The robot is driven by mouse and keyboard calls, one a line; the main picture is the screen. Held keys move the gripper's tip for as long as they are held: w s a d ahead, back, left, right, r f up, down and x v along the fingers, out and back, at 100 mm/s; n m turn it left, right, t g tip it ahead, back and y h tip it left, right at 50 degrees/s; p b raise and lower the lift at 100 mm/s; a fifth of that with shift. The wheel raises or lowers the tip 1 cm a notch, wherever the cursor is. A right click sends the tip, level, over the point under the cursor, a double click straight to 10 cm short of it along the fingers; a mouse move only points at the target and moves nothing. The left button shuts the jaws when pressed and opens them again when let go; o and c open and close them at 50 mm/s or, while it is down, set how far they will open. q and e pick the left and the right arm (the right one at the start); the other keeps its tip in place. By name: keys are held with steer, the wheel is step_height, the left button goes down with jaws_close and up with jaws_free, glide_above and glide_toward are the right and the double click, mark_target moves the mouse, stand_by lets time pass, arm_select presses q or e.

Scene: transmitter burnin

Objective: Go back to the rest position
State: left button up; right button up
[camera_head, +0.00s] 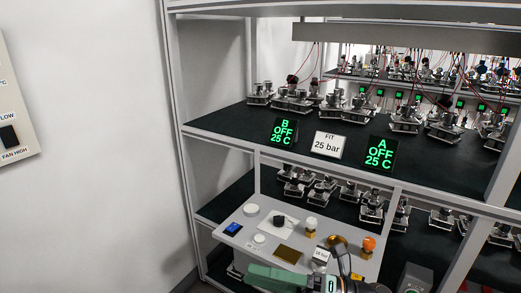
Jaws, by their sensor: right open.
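My right gripper (340,250) shows at the bottom centre, over the right part of a light grey tray (228,240). It is open, and I see nothing held in it. Part of my arm shows below it at the picture's bottom edge. My left gripper is not in view. On the tray lie a blue-screened device (233,229), white round pieces, a dark knob on a white sheet (278,222), a brass plate (288,254), a white-topped brass fitting (311,225) and an orange-topped fitting (368,244).
A grey-framed rack (174,100) stands behind the tray. Its dark shelf (225,123) carries several transmitters, the B display (284,132), the A display (380,153) and a "25 bar" sign (328,145). A green block (275,277) is at the tray's front. A fan switch panel (15,110) is on the left wall.

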steer(key=w+d+f+m+t+h+p, duration=0.1)
steer(key=d+f+m+t+h, duration=0.5)
steer(key=m, duration=0.8)
steer(key=w+d+f+m+t+h+p, duration=0.1)
steer(key=d+f+m+t+h, duration=0.3)
steer(key=f+m+t+h, duration=0.65)
steer(key=s+d+f+m+g, duration=0.3)
steer(key=s+f+m+g, duration=0.2)
steer(key=s+f+m, duration=0.1)
steer(key=s+d+f+m+g+h, duration=0.1)
steer(key=s+d+f+m+g, duration=0.2)
steer(key=s, duration=0.7)
step_height(320, 180, down, 5)
steer(key=m+g, duration=0.2)
steer(key=m, duration=0.1)
steer(key=shift+s+d+p, duration=0.15)
steer(key=shift+d+p, duration=0.1)
steer(key=shift+p, duration=0.1)
steer(key=shift+r+m, duration=0.1)
steer(key=shift+m, duration=0.15)
